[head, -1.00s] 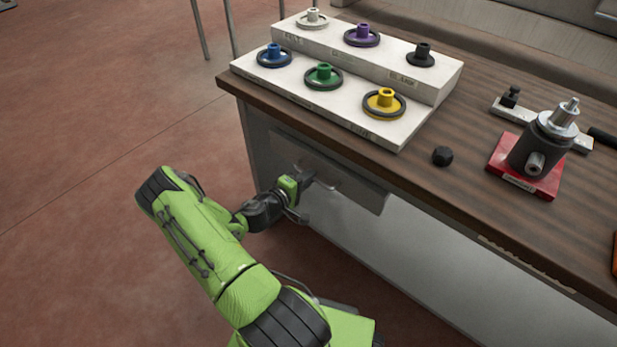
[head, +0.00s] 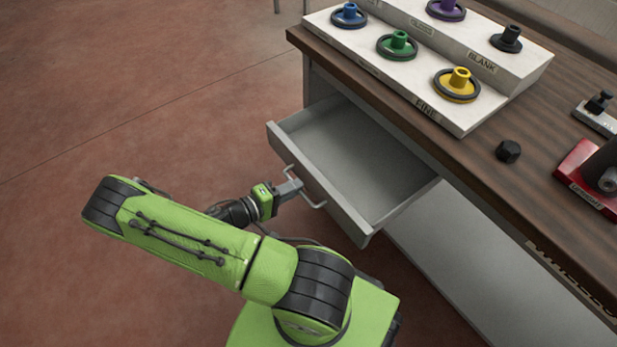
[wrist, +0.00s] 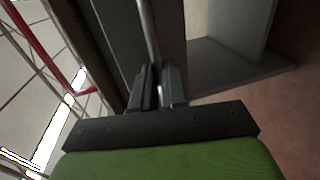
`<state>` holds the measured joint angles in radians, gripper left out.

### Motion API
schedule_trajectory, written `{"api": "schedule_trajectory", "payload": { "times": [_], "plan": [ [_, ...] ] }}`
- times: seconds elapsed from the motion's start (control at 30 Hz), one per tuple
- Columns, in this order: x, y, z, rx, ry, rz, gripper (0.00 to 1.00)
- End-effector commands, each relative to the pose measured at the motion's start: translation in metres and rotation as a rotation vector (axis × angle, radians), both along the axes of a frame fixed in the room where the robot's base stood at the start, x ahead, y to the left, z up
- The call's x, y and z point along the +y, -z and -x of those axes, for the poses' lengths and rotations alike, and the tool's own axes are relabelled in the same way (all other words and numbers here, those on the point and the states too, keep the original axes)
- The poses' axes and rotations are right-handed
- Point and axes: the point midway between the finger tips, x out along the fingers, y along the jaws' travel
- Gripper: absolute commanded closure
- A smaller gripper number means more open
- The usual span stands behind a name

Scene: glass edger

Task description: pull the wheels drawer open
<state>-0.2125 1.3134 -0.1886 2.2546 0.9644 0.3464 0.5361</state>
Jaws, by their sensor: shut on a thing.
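The wheels drawer (head: 345,213) is a grey drawer under the bench top. In the head view it stands well out of the bench, and its inside looks empty. Its bar handle (head: 318,205) is on the front panel. My gripper (head: 292,189) is at the handle and shut on it. In the wrist view my gripper's fingers (wrist: 159,88) close around the handle bar (wrist: 148,30). The fingers hide the part of the bar between them.
The wooden bench top (head: 455,155) carries a white stepped rack (head: 465,110) with several coloured wheels. A black knob (head: 508,151) and a red-based fixture (head: 590,178) stand to the right. The floor (head: 150,90) left of the drawer is clear.

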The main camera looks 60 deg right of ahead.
Motion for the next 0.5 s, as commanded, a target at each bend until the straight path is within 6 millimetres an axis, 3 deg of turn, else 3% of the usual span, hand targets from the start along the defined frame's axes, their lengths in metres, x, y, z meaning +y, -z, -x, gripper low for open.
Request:
{"api": "schedule_trajectory", "payload": {
  "times": [0.17, 0.5],
  "plan": [
    [0.0097, 0.0, -0.0047, -0.001, -0.001, 0.0, 1.0],
    [0.0104, -0.0001, -0.005, -0.001, 0.001, 0.0, 1.0]
  ]
}}
